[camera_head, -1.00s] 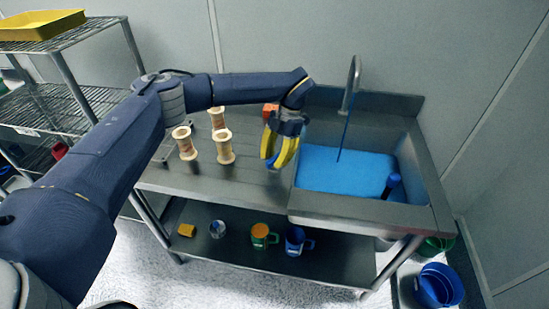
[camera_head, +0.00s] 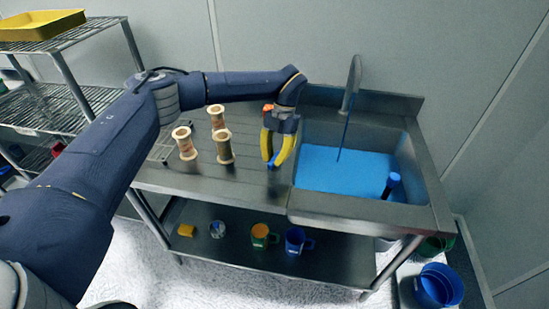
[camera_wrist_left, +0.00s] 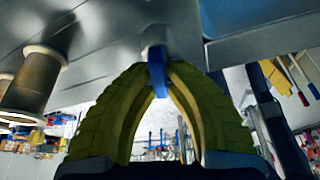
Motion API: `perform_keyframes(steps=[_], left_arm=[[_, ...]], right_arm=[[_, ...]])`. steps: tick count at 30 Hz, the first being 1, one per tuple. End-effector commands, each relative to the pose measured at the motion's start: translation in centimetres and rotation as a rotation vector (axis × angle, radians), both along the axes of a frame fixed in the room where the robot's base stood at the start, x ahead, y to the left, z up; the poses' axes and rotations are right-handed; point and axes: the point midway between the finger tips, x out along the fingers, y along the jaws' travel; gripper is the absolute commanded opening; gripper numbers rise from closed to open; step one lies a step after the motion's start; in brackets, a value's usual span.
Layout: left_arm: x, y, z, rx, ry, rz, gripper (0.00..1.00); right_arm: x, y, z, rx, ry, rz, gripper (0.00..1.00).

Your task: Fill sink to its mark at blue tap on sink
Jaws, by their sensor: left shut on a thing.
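The steel sink (camera_head: 345,208) holds blue water (camera_head: 350,172), and a thin blue stream (camera_head: 345,135) falls into it from the curved spout (camera_head: 352,85). I cannot make out a fill mark. My left gripper (camera_head: 271,164), with yellow fingers, is left of the basin, low over the counter. Its tips are closed around a small blue tap handle (camera_head: 271,166). The left wrist view shows this blue handle (camera_wrist_left: 158,70) between the tips of my left gripper (camera_wrist_left: 158,75), below a grey metal fitting. My right gripper is not in view.
Several wooden spools (camera_head: 185,145) stand on the counter to the left. A dark blue cylinder (camera_head: 390,186) stands in the basin at right. Mugs (camera_head: 297,240) and a yellow block (camera_head: 186,230) are on the lower shelf.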

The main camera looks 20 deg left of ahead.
Motion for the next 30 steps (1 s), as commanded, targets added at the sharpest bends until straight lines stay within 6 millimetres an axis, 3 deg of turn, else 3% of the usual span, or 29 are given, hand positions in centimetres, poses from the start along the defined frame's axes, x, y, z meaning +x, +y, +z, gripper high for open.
perform_keyframes(steps=[12, 30], left_arm=[[-0.06, 0.05, -0.08, 0.0, 0.002, 0.238, 0.0], [-0.07, -0.02, -0.09, 0.001, 0.002, 0.3, 0.0]], right_arm=[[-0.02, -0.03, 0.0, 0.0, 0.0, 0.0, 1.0], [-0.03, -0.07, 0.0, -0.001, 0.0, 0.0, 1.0]])
